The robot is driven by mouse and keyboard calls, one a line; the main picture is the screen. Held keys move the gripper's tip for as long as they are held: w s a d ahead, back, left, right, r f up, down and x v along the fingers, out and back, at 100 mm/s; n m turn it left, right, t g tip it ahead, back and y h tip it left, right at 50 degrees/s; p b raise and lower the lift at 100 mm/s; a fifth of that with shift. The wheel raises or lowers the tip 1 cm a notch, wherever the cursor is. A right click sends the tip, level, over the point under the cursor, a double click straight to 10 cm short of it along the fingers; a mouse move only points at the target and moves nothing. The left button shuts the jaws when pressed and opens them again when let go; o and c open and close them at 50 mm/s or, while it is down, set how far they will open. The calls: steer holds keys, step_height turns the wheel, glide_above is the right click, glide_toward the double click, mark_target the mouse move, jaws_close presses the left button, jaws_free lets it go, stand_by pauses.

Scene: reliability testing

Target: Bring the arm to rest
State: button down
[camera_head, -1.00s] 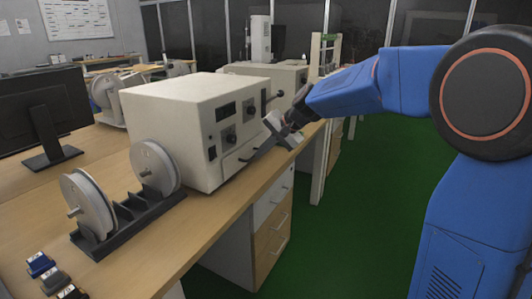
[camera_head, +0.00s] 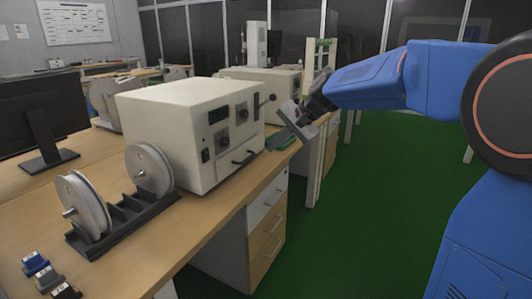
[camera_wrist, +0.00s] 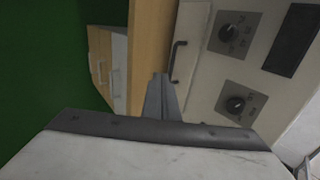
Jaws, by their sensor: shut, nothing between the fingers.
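My gripper (camera_head: 279,141) is at the end of my blue arm, in front of the right side of a cream instrument box (camera_head: 165,125) on the wooden bench. In the wrist view its fingers (camera_wrist: 160,97) are together with nothing between them. They point toward the bench edge and the box's handle (camera_wrist: 178,60). The gripper looks apart from the box, though the exact gap cannot be told. My arm reaches in from the right over the green floor.
Two reels on a black stand (camera_head: 125,212) and several small coloured blocks (camera_head: 44,277) are on the wooden bench (camera_head: 215,210). A monitor (camera_head: 42,115) stands at the left. Drawers (camera_head: 266,225) sit under the bench. The green floor (camera_head: 385,210) on the right is clear.

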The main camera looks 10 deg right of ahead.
steer(key=s+d+f+n+h, duration=0.15)
steer(key=s+d, duration=0.25)
steer(key=s, duration=0.7)
steer(key=s+d+f+n+h, duration=0.15)
steer(key=s+d, duration=0.35)
steer(key=s, duration=0.7)
steer(key=s+d+f+n+h, duration=0.1)
steer(key=s+d+f+n, duration=0.1)
steer(key=s+f, duration=0.3)
steer(key=s+d+f+n+h, duration=0.2)
steer(key=s+d+f, duration=0.2)
steer(key=s, duration=0.8)
steer(key=shift+d+f+h, duration=0.3)
steer(key=shift+f, duration=0.15)
steer(key=shift+s, duration=0.1)
